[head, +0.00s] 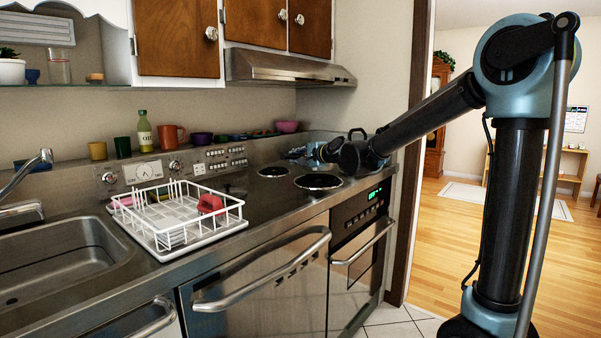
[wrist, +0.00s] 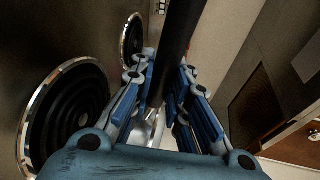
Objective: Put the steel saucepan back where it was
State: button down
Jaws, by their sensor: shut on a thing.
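My gripper (head: 302,152) is at the far right end of the hob, close to the back panel. In the wrist view its blue-padded fingers (wrist: 164,78) are closed around a long dark handle (wrist: 181,35), which I take to be the steel saucepan's. A small piece of bright steel (wrist: 152,128) shows low between the fingers. The pan's body cannot be made out in the head view, where my arm and gripper cover that spot. The hob's front coil burner (head: 318,181) and rear coil burner (head: 273,171) are bare. Both also show left of my gripper in the wrist view.
A white dish rack (head: 178,218) with a red item (head: 210,203) stands left of the burners. Cups, bowls and an oil bottle (head: 144,134) line the back ledge. A range hood (head: 288,68) hangs above. The sink (head: 50,262) is far left.

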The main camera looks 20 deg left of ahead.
jog(key=shift+f, duration=2.3)
jog(key=c, duration=1.5)
grip_release()
jog(key=shift+c, duration=0.2)
jog(key=v, duration=1.2)
jog(key=shift+d, duration=0.1)
